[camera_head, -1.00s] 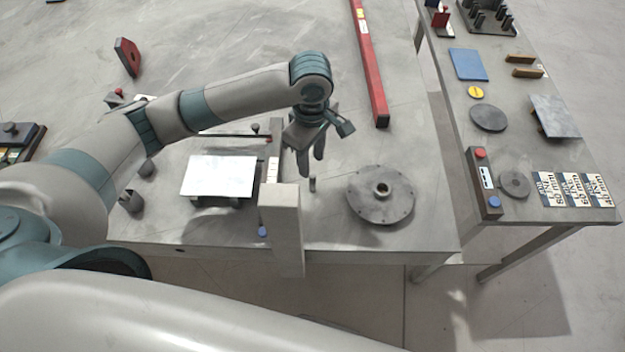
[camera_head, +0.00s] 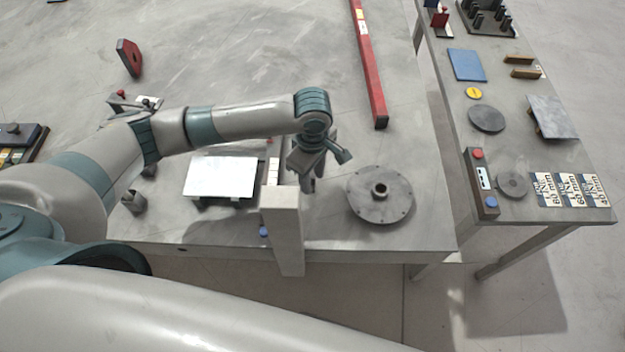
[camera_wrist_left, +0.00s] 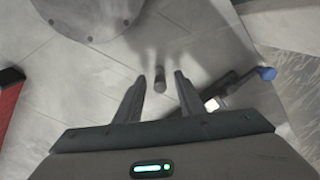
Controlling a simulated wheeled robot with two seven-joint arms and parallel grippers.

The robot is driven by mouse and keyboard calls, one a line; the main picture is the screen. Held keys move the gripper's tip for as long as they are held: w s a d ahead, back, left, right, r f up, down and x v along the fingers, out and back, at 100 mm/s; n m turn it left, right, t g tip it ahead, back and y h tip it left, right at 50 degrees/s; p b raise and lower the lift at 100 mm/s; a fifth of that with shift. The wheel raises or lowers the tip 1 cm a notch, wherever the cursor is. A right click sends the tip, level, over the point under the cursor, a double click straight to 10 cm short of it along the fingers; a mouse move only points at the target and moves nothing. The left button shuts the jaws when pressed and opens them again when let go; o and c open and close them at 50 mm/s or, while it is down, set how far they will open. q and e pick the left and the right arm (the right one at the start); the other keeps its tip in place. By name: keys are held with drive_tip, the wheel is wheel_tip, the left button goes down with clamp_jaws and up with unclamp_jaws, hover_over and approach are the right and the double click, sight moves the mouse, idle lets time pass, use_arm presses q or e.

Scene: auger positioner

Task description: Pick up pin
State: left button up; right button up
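The pin (camera_wrist_left: 160,82) is a small dark grey cylinder standing on the grey table. In the left wrist view it shows between the two fingertips, with a gap on each side. In the head view it is hidden behind my left gripper (camera_head: 307,187). My left gripper (camera_wrist_left: 160,78) is open, empty and pointing down over the pin. I cannot tell how far above the table the fingertips are. My right gripper is not in view.
A round grey flanged disc (camera_head: 366,204) lies to the right of the gripper. A pale upright post (camera_head: 286,233) stands close to its left, with a light plate (camera_head: 221,177) beyond. A long red bar (camera_head: 371,75) lies behind. A side table holds parts at right.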

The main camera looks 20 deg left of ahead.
use_arm(q)
drive_tip(key=shift+f, duration=1.2)
clamp_jaws()
